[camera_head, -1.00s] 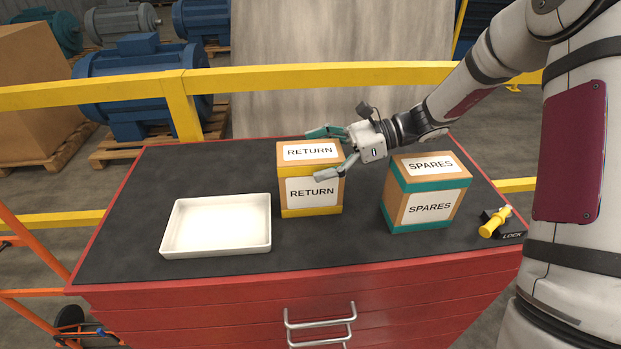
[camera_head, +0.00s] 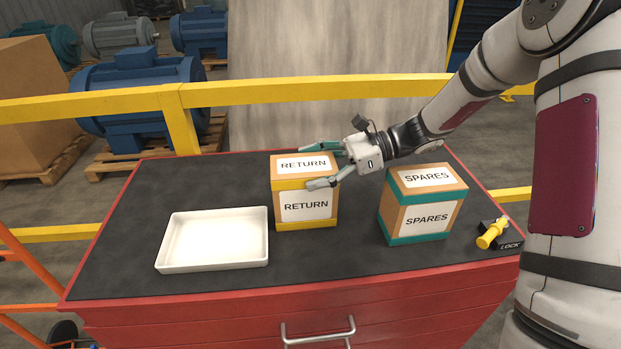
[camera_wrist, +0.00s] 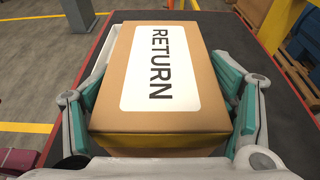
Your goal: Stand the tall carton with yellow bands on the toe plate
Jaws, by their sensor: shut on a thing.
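The tall carton with yellow bands, labelled RETURN (camera_head: 305,207), stands upright on the dark top of the red cabinet, between the white tray and the SPARES carton. My gripper (camera_head: 322,165) reaches it from the right, with one finger on its near side and one on its far side, close to the top. In the wrist view the carton (camera_wrist: 115,112) lies between both teal finger pads (camera_wrist: 160,112), and the gripper is shut on it. The carton's underside is hidden. A toe plate cannot be made out; part of an orange tubular frame (camera_head: 35,260) shows at the left edge.
A white tray (camera_head: 213,265) lies left of the carton. A carton with teal bands, labelled SPARES (camera_head: 427,218), stands to the right. A yellow-handled LOCK device (camera_head: 493,234) sits at the right edge. A yellow rail (camera_head: 270,92) runs behind the cabinet top (camera_head: 120,235).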

